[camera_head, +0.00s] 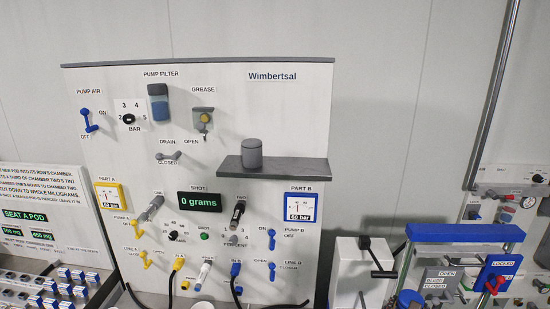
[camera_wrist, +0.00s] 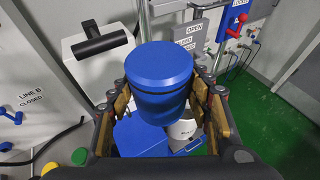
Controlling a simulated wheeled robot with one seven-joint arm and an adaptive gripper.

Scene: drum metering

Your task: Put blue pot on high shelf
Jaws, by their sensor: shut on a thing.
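The blue pot (camera_wrist: 158,82), a cylinder with a blue lid and a dark seam under it, is between the fingers of my gripper (camera_wrist: 163,100) in the wrist view. The fingers are shut on its sides, and the pot hides part of what lies below. In the head view a rounded blue top (camera_head: 409,298) shows at the bottom edge, right of centre; it looks like the same pot. The dark grey shelf (camera_head: 290,168) juts from the white Wimbertsal panel. A grey pot (camera_head: 252,155) stands upright on its left half.
The shelf's right half is bare. Levers, knobs and a filter (camera_head: 158,103) stick out from the panel (camera_head: 225,85). A white box with a black handle (camera_wrist: 100,42) stands near the pot. A blue-topped frame (camera_head: 464,233) stands at the right.

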